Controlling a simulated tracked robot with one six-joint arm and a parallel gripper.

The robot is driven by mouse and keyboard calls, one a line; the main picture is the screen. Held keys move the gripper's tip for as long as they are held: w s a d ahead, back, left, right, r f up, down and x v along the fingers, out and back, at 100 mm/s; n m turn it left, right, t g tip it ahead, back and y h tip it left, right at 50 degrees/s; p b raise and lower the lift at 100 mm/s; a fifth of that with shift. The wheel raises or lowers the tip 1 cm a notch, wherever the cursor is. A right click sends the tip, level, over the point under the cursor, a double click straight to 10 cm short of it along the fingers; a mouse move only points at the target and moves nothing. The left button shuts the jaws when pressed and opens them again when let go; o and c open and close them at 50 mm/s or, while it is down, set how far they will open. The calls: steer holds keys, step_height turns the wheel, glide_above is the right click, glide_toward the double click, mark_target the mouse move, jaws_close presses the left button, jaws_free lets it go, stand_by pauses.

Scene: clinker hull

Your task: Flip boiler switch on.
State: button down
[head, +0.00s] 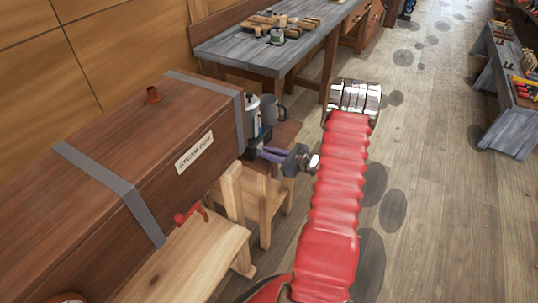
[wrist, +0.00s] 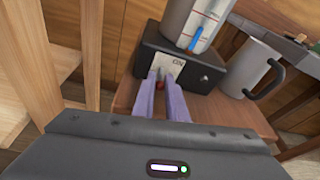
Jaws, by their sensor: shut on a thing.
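The boiler is a grey vessel (wrist: 194,20) with a marked gauge and blue level, on a black base (wrist: 206,72). The base carries a pale plate (wrist: 173,63) with "ON" at its top. A small red boiler switch (wrist: 160,86) shows between my fingertips, mostly hidden by them. My gripper (wrist: 163,80) has purple fingers, closed on the switch at the front of the base. In the head view my gripper (head: 252,151) reaches left to the boiler (head: 253,118), which is partly hidden behind the steam box (head: 170,150). The switch cannot be seen there.
A grey mug (wrist: 254,69) stands right of the boiler on the small wooden stand (wrist: 235,112). Wooden legs (wrist: 93,50) rise close on the left. A grey workbench (head: 225,47) stands behind. The floor at right is open, with dark round patches.

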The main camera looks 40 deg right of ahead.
steer(key=r+g, duration=0.1)
steer(key=g, duration=0.1)
steer(key=r+g+h, duration=0.1)
steer(key=g, duration=0.1)
steer(key=shift+w, duration=0.2)
steer(key=shift+w+a+r+g+h, duration=0.1)
steer(key=shift+r+g+h, duration=0.15)
steer(key=shift+g, duration=0.25)
steer(key=shift+w+r+g+h, duration=0.1)
steer(key=shift+g+h, duration=0.15)
steer(key=shift+g, duration=0.25)
steer(key=shift+r, duration=0.1)
steer(key=c, duration=1.9)
jaws_free()
steer(key=shift+g, duration=0.3)
steer(key=v, duration=1.3)
steer(key=shift+s+r, duration=0.15)
steer(key=shift+s, duration=0.15)
steer(key=shift+a+n, duration=0.15)
steer(key=shift+n, duration=0.35)
